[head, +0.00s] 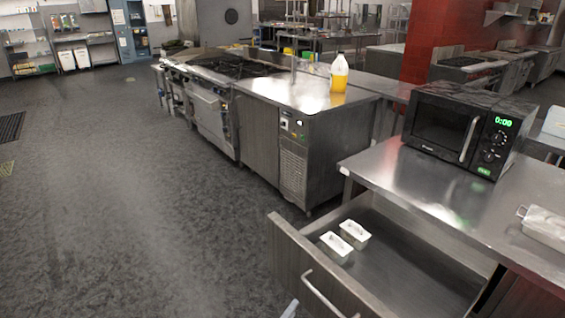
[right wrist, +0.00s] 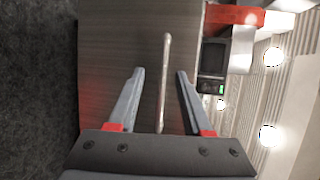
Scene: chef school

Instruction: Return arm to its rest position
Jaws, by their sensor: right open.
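My right gripper (right wrist: 160,73) is open in the right wrist view. Its two grey fingers stand apart, on either side of the drawer's pale bar handle (right wrist: 166,85). The fingers do not close on the handle; how far it is from them in depth I cannot tell. In the head view only a small grey finger part (head: 290,309) shows at the bottom edge, left of the drawer handle (head: 322,294). The drawer (head: 287,255) stands pulled open below the steel counter. My left gripper is in neither view.
Two small white containers (head: 354,234) (head: 335,247) lie in the drawer. A black microwave (head: 440,132) stands on the steel counter (head: 400,178), with a metal tray (head: 545,224) at right. A yellow-filled jug (head: 339,75) stands on the stove island. Open floor (head: 130,200) lies at left.

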